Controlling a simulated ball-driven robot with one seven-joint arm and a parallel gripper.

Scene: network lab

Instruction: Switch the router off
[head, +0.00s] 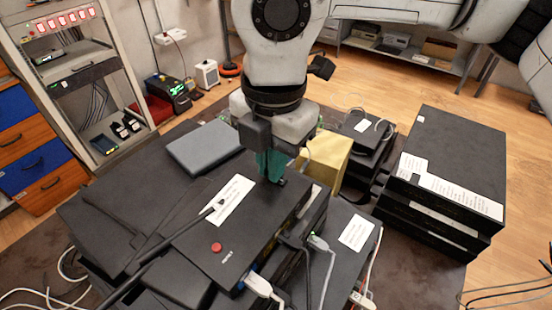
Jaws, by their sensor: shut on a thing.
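The router (235,262) is a flat black box on top of a stack of dark devices, with a red round button (216,247) on its top near the front left corner. A white label (232,199) and a black antenna show at its left side. Cables plug into its right side. My gripper (272,167) points down at the far end of the router, away from the red button. Its teal fingers are shut on a small dark piece (282,182) at the router's top. The fingers partly hide this piece, so I cannot tell what it is.
A grey box (204,147) lies left of my gripper, and a yellow box (326,160) stands close to its right. A stack of black devices (448,165) stands at the right. Loose cables (320,243) hang beside the router. A rack (75,75) stands at the left.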

